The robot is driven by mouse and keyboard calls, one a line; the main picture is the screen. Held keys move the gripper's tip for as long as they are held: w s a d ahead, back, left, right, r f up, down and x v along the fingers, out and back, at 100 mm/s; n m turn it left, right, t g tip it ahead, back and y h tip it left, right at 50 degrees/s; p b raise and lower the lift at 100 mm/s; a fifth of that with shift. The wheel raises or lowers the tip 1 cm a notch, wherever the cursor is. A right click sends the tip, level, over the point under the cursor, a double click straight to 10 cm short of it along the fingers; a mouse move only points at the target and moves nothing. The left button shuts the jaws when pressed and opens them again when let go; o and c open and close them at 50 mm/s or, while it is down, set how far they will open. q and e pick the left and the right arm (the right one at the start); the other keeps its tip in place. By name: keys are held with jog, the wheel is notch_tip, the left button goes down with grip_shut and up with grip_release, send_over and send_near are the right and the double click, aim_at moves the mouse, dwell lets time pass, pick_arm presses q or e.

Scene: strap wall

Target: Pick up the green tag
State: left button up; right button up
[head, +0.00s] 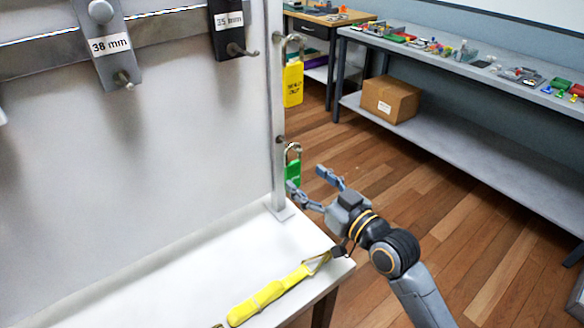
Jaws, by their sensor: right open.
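The green tag (293,172) hangs by a metal shackle from a peg low on the right post of the strap wall. Its lower part is partly hidden by a finger of my right gripper (309,183). My right gripper is open, with one finger close beside the tag's lower edge and the other to the right, apart from it. I cannot tell whether the near finger touches the tag. A yellow tag (293,84) hangs from a higher peg on the same post. My left gripper is not in view.
A yellow strap (270,296) lies on the white table (200,270) below the wall panel (140,150). A grey shelf bench (480,140) with a cardboard box (390,99) stands behind, across open wooden floor.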

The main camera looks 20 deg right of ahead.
aim_at(294, 168)
jog(key=shift+w+a, duration=0.2)
jog(key=shift+w, duration=0.5)
jog(key=p+x, duration=0.1)
jog(key=x, duration=0.3)
jog(key=shift+w+f, duration=0.1)
jog(key=shift+w, duration=0.1)
jog(key=shift+w+a+f, duration=0.1)
jog(key=shift+w, duration=0.2)
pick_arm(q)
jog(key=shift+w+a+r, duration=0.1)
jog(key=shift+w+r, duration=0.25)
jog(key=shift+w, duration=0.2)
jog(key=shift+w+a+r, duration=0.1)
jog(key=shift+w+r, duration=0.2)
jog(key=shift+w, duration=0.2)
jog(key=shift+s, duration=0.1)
pick_arm(e)
jog(key=shift+s, duration=0.1)
jog(key=shift+c, duration=0.4)
jog(key=c, duration=1.2)
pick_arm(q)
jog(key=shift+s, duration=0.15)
